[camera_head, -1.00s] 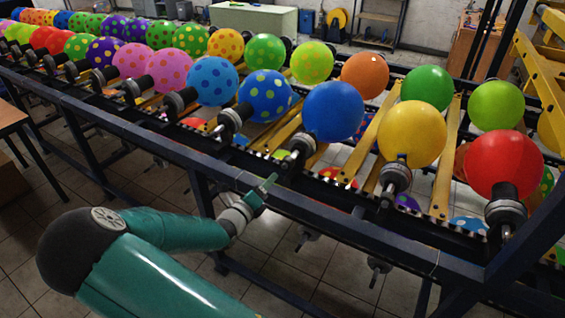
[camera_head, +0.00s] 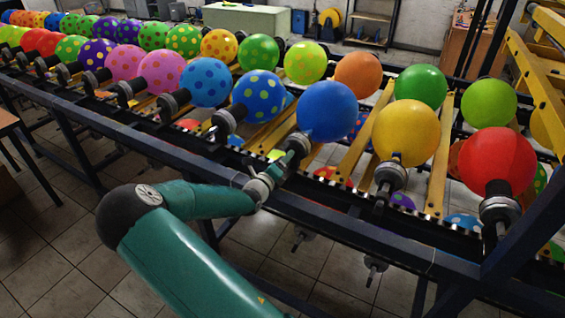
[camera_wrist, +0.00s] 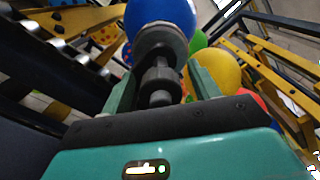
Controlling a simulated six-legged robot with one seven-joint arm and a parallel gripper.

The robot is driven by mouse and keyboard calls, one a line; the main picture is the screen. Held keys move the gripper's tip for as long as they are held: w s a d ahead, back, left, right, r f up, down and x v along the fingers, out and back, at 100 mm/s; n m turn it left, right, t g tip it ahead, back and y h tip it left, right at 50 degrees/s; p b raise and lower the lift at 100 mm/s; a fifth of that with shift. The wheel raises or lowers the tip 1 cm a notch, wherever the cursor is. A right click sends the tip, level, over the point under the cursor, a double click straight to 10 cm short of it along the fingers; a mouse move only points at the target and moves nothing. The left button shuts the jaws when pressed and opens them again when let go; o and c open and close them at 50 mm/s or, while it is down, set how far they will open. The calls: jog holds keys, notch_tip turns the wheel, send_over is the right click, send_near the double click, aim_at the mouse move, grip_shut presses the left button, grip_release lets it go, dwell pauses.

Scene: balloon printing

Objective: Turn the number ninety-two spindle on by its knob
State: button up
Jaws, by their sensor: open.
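A row of spindles with grey and black knobs runs along the front rail, each bearing a balloon. My gripper (camera_head: 290,160) is at the spindle under the plain blue balloon (camera_head: 327,110). In the wrist view, the open fingers of my gripper (camera_wrist: 158,92) stand on either side of this spindle's dark knob (camera_wrist: 160,82), with the grey disc (camera_wrist: 161,41) and the blue balloon (camera_wrist: 160,14) beyond. I cannot tell whether the fingers touch the knob. No number is readable on any spindle.
The dark blue front rail (camera_head: 345,228) of the machine runs below my gripper. The spotted blue balloon's spindle (camera_head: 229,119) is to the left, and the yellow balloon (camera_head: 406,133) with its spindle (camera_head: 391,176) is to the right. Tiled floor in front is open.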

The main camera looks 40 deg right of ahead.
jog(key=c, duration=1)
jog(key=shift+m, duration=0.3)
jog(key=m, duration=0.8)
jog(key=shift+s, duration=0.1)
jog(key=m, duration=0.4)
jog(key=shift+s+m, duration=0.1)
jog(key=shift+m, duration=2.4)
